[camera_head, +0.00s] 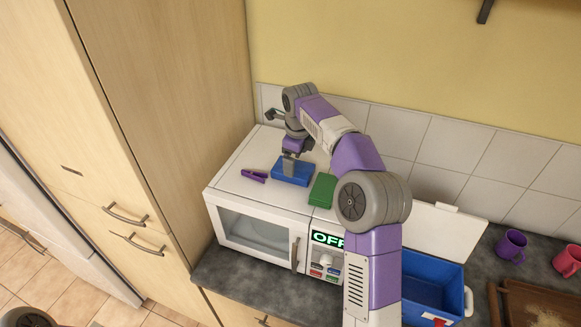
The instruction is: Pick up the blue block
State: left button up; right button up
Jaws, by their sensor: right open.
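The blue block (303,175) lies on the white top of the microwave (232,187). My right gripper (289,167) reaches down onto the block from above, with its jaws open. The fingers cover part of the block, and I cannot tell whether they touch it. My left gripper is not in view.
A green block (321,190) lies right of the blue block, and a purple clip-like item (254,176) lies left of it. A tall wooden cabinet (165,110) stands left of the microwave. A blue bin (448,276) and purple (511,246) and pink (567,260) mugs are at right.

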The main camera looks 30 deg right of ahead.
jog(key=f, duration=0.1)
jog(key=w+f, duration=0.1)
jog(key=f, duration=0.2)
jog(key=shift+w, duration=0.25)
jog(key=shift+f, duration=0.55)
jog(key=shift+w, duration=0.1)
jog(key=c, duration=0.9)
jog(key=shift+r, duration=0.1)
